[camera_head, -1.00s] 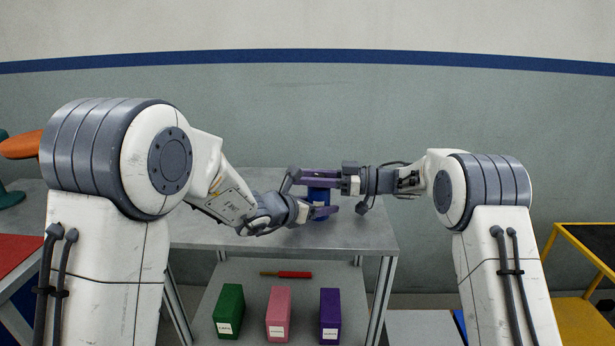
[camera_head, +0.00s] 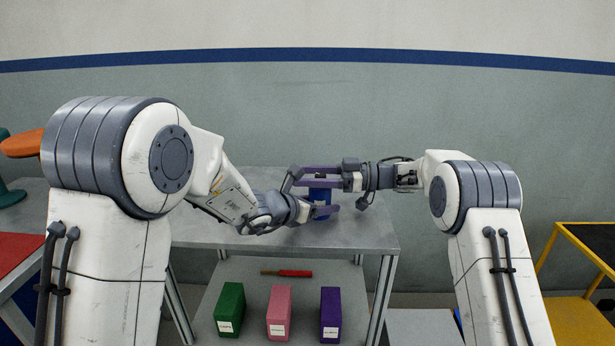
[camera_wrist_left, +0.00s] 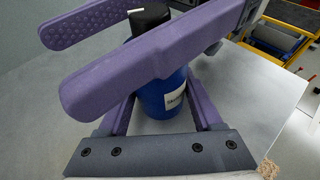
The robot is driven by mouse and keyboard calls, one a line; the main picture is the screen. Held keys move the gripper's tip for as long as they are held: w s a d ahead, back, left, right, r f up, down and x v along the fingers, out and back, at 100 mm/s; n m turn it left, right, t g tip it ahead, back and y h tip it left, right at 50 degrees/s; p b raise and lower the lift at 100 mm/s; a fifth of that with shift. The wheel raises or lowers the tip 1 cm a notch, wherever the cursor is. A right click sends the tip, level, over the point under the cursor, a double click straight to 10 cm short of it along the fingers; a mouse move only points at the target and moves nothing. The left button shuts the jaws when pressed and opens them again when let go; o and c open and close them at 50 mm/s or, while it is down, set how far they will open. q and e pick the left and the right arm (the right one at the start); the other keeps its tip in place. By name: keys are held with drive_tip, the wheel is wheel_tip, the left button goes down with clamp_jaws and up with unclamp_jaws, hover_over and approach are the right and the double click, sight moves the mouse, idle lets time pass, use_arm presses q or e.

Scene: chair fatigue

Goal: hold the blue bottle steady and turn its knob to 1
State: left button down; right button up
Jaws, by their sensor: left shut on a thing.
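The blue bottle (camera_head: 319,197) stands upright on the grey table, with a pale label low on its side in the left wrist view (camera_wrist_left: 174,92). Its black knob (camera_wrist_left: 149,18) is on top and has a white mark; its lower part is hidden by a purple finger. My left gripper (camera_head: 322,211) is shut around the bottle's body. My right gripper (camera_head: 318,176) comes in from the right at knob height. Its two purple fingers (camera_wrist_left: 105,48) lie on either side of the knob. I cannot tell whether they touch it.
The grey table (camera_head: 365,235) is clear around the bottle. A lower shelf holds a green box (camera_head: 229,310), a pink box (camera_head: 279,313), a purple box (camera_head: 330,314) and a red-handled tool (camera_head: 294,273). A yellow-framed cart (camera_head: 575,315) stands at the right.

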drive_tip(key=d, duration=1.2)
